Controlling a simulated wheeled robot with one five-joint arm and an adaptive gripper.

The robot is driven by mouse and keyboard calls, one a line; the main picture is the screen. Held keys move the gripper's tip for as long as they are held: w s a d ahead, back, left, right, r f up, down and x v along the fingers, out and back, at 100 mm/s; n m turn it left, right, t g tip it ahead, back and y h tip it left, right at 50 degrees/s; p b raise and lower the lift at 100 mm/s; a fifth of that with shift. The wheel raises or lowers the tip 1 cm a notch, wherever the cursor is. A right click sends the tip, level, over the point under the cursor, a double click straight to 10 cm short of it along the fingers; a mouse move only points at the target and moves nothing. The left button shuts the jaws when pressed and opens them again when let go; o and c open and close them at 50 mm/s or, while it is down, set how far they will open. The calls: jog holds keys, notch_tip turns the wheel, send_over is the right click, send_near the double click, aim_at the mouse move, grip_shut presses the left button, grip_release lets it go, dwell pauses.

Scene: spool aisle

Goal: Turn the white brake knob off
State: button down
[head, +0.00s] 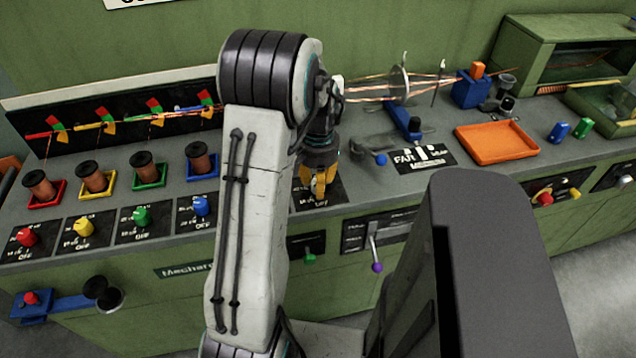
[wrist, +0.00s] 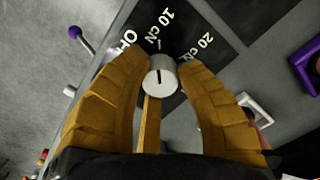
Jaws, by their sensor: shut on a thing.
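The white brake knob (wrist: 159,77) sits on a black dial plate (wrist: 182,35) in the wrist view. The plate is marked "10 cN", "20 cN" and a partly covered "OFF". A dark line on the knob's face points up in the picture, toward the space between "10 cN" and "20 cN". My gripper (wrist: 162,72) has its two orange fingers on either side of the knob, shut on it. In the head view my gripper (head: 320,185) is down at the plate (head: 333,192) near the bench's front edge, and the knob is hidden by the fingers.
Red (head: 27,237), yellow (head: 83,227), green (head: 141,215) and blue (head: 201,206) knobs line the bench front at left, below several spools. A purple-tipped lever (head: 377,266) is on the front panel at right. An orange tray (head: 495,142) lies further right.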

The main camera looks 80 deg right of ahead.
jog(key=n, duration=0.4)
jog(key=shift+f+n, duration=0.1)
jog(key=shift+n, duration=0.2)
jog(key=n, duration=0.4)
jog(key=shift+n+b, duration=0.3)
jog(key=shift+b, duration=0.05)
jog(key=c, duration=0.8)
grip_release()
jog(key=shift+w, duration=0.1)
notch_tip(320, 180, up, 12)
jog(key=shift+r, duration=0.1)
dwell(0.8)
